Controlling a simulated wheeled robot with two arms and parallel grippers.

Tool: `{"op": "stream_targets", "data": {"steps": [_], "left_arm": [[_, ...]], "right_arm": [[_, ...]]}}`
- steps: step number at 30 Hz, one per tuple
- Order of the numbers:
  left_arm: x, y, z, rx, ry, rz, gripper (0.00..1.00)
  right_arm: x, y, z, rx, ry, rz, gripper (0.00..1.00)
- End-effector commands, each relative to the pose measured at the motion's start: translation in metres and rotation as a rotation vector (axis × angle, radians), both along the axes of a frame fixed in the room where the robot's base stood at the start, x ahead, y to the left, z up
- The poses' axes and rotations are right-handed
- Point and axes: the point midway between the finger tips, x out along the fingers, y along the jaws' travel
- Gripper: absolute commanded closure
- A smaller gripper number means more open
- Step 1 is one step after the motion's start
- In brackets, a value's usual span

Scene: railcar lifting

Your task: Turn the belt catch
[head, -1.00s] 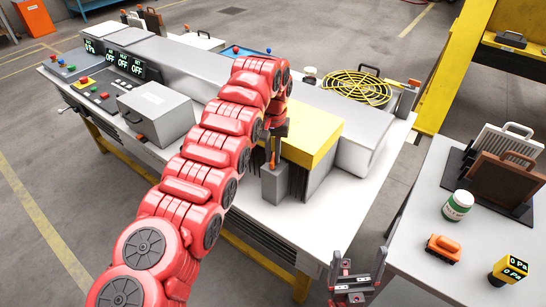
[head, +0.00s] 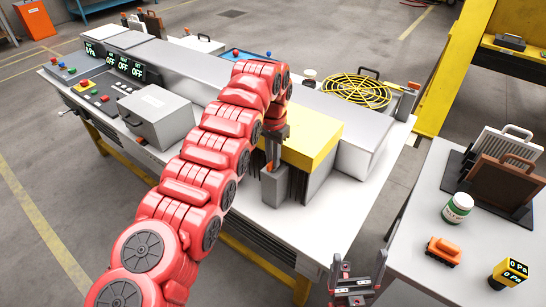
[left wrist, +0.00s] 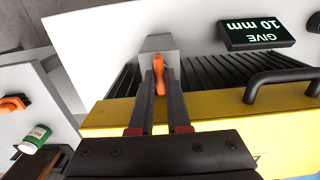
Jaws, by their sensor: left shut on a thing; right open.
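The belt catch is a small orange lever (left wrist: 159,76) on a grey block (left wrist: 158,43) beside a yellow-topped housing (left wrist: 105,115). In the head view the grey block (head: 280,188) stands at the near end of the yellow-topped housing (head: 313,148), and my gripper mostly hides the lever. My left gripper (left wrist: 160,84) points at the block and is shut on the orange lever, one finger on each side. It also shows in the head view (head: 270,165). My right gripper (head: 354,283) is open and empty, low in front of the bench's near edge.
A display reading "GIVE 10 mm" (left wrist: 256,31) and a black handle (left wrist: 285,83) are close by in the left wrist view. A yellow round grille (head: 356,89) lies farther back.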

Motion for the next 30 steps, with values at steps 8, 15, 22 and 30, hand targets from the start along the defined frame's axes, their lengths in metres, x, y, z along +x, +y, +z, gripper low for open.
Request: {"op": "stream_targets", "data": {"steps": [8,15,22,30], "left_arm": [[0.000,0.000,0.000,0.001,0.001,-0.001,1.00],[0.000,0.000,0.000,0.001,0.001,0.000,0.55],[0.000,0.000,0.001,0.000,0.000,0.000,0.55],[-0.001,-0.002,0.029,0.001,-0.001,-0.001,0.55]], "right_arm": [[0.000,0.000,0.000,0.000,0.000,0.000,0.11],[0.000,0.000,0.000,0.000,0.000,0.000,0.11],[0.000,0.000,0.000,0.000,0.000,0.000,0.11],[0.000,0.000,0.000,0.000,0.000,0.000,0.11]]}}
